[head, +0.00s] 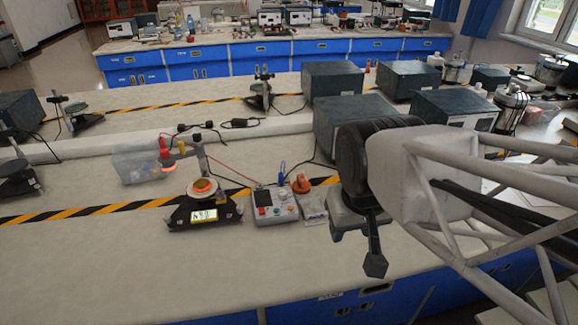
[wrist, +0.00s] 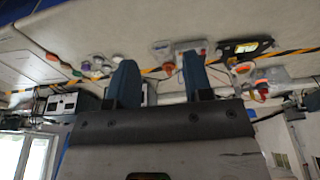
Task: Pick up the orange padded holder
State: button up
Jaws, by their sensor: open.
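A small orange object (head: 301,183), which looks like the orange padded holder, lies on the pale bench just right of a grey control box (head: 275,205). In the wrist view, upside down, a small orange shape (wrist: 168,68) that looks like the same holder shows between my fingers, farther off. My gripper (head: 360,245) hangs above the bench to the right of the holder and nearer the front edge. In the wrist view my gripper (wrist: 159,72) has its two blue-grey fingers wide apart, with nothing between them.
A black device with a round dish (head: 204,215) stands left of the control box, with a clear bin (head: 146,163) behind it. A small clear packet (head: 314,211) lies before the holder. Dark boxes (head: 345,128) stand behind. The front bench is clear.

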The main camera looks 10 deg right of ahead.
jog(key=shift+o, duration=0.3)
jog(key=o, duration=0.6)
jog(key=shift+w, duration=0.1)
